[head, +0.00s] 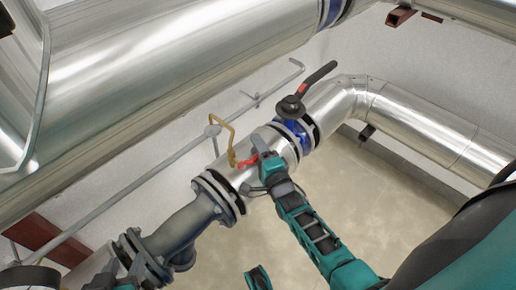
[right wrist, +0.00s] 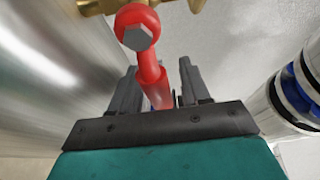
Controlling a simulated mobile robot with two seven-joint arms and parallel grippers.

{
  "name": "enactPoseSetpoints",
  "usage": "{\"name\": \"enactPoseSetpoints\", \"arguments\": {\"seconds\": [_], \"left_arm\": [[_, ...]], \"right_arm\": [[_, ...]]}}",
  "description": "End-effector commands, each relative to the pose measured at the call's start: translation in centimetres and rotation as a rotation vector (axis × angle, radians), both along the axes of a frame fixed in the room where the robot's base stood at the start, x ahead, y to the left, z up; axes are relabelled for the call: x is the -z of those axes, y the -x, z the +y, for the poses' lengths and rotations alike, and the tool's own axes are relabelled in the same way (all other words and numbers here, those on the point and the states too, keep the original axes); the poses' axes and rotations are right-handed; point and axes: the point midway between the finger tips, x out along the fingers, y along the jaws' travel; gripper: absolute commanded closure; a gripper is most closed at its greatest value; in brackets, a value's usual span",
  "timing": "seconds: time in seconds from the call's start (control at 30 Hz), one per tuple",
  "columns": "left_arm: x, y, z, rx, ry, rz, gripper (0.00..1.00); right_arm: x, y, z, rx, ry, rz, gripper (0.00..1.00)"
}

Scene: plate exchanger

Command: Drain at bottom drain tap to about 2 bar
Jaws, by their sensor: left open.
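The drain tap is a brass fitting (head: 232,152) on the side of the silver pipe, with a red lever handle (head: 247,162). In the right wrist view the red lever (right wrist: 152,75) runs down between the two fingers of my right gripper (right wrist: 160,92), under the brass body (right wrist: 95,6). It is unclear whether both fingers touch the lever. In the head view my right gripper (head: 262,160) is at the lever. My left gripper (head: 115,272) is open at the lower left, beside the grey flanged pipe, and partly cut off by the frame edge.
A blue valve with a black lever (head: 318,78) sits on the pipe up right of the tap. A large silver vessel (head: 150,60) fills the upper left. A thin grey pipe (head: 165,165) runs along the wall. Floor space (head: 380,210) is open at right.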

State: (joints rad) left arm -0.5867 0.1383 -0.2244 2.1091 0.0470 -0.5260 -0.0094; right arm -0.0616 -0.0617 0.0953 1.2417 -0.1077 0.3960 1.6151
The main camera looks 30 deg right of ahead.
Motion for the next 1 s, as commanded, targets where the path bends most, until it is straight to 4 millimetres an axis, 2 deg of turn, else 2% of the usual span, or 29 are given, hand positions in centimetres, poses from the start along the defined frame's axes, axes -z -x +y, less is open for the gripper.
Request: {"name": "enactPoseSetpoints", "arguments": {"seconds": [0.07, 0.47, 1.0], "left_arm": [[0.01, -0.03, 0.01, 0.001, -0.001, 0.0, 0.52], [0.06, -0.09, 0.15, 0.004, -0.007, -0.003, 0.52], [0.09, -0.12, 0.21, 0.002, -0.008, -0.003, 0.52]], "right_arm": [[0.01, 0.03, 0.01, 0.0, 0.0, 0.0, 0.62], [0.02, 0.05, 0.02, 0.0, 0.0, 0.0, 1.0], [-0.11, 0.07, 0.02, -0.001, 0.021, -0.007, 1.0]]}}
